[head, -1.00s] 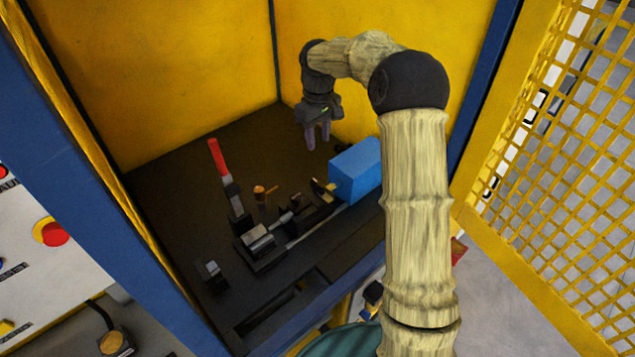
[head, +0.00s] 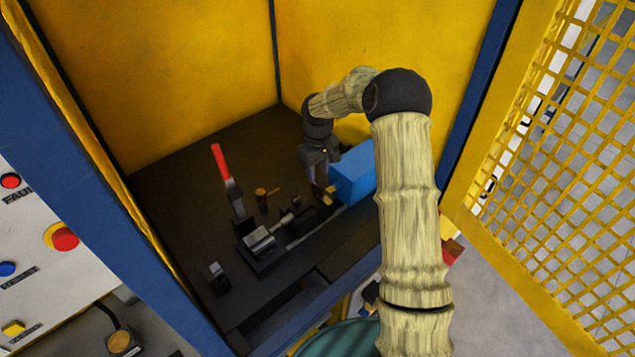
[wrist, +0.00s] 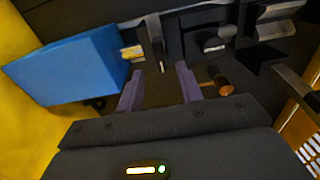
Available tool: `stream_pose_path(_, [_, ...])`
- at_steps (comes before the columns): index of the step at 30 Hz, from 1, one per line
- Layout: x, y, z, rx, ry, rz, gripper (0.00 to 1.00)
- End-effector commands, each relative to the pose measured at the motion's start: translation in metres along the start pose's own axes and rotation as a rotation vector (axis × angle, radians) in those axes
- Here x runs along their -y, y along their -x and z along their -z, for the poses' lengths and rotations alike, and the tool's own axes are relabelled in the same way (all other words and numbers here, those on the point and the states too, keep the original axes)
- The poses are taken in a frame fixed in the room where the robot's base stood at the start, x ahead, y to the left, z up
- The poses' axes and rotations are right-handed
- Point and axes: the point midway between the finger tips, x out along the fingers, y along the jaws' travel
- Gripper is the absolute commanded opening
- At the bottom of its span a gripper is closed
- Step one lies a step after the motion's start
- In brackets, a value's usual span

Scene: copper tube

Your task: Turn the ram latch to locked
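My gripper (head: 316,176) points down, low beside the blue block, at the right end of the black fixture. In the wrist view its two purple fingers (wrist: 158,82) are apart with nothing held between them. A dark upright lever with a grey tip (wrist: 157,45) stands just beyond the gap. A copper-coloured knob with a thin side bar (head: 262,195) stands behind the fixture; it also shows right of the fingers in the wrist view (wrist: 221,82). A yellow piece (head: 330,189) sits near the gripper. I cannot tell which part is the ram latch.
The blue block (head: 352,172) stands close to the gripper's right. A red-handled lever (head: 219,160) rises at the left, with a grey clamp block (head: 258,240) in front. The dark table (head: 170,190) is bare behind these. Yellow walls enclose the back.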

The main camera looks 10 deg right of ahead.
Motion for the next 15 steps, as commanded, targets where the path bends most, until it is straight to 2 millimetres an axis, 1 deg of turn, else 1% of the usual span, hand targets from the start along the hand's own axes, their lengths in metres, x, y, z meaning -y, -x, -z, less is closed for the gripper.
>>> stream_pose_path(6, [0.001,-0.037,-0.001,0.004,0.001,0.002,0.36])
stream_pose_path(9, [0.001,-0.051,-0.001,0.003,0.001,0.002,0.36])
stream_pose_path(12, [0.001,-0.061,0.0,0.001,0.001,0.0,0.36])
stream_pose_path(15, [0.001,-0.066,0.0,0.001,0.0,0.001,0.36])
